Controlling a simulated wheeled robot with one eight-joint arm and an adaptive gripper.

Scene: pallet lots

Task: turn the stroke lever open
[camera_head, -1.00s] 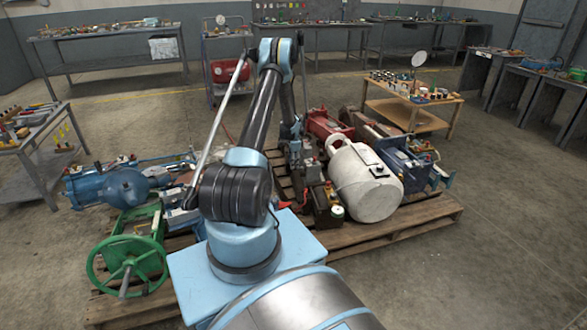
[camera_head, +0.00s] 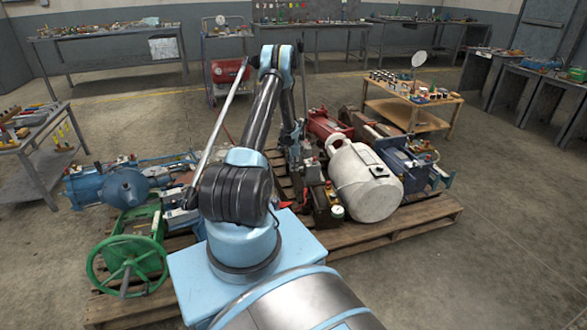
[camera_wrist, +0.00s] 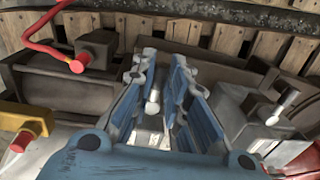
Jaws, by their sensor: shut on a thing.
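In the wrist view, the two blue-padded fingers of my gripper (camera_wrist: 165,105) are closed in around a pale metal rod end (camera_wrist: 152,104). This rod end appears to be part of the stroke lever; most of it is hidden between the fingers. Below it is a grey metal body, partly covered by the gripper. A second pale rod end (camera_wrist: 286,100) stands on a grey block to the right, apart from the fingers. In the head view, my arm reaches down over the middle of the pallet, and the gripped spot is too small and covered to make out.
A red bent bar (camera_wrist: 45,42) and a yellow part with a red knob lie left of the fingers. On the pallet (camera_head: 405,228) stand a white tank (camera_head: 362,178), a green handwheel (camera_head: 127,265) and blue machines.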

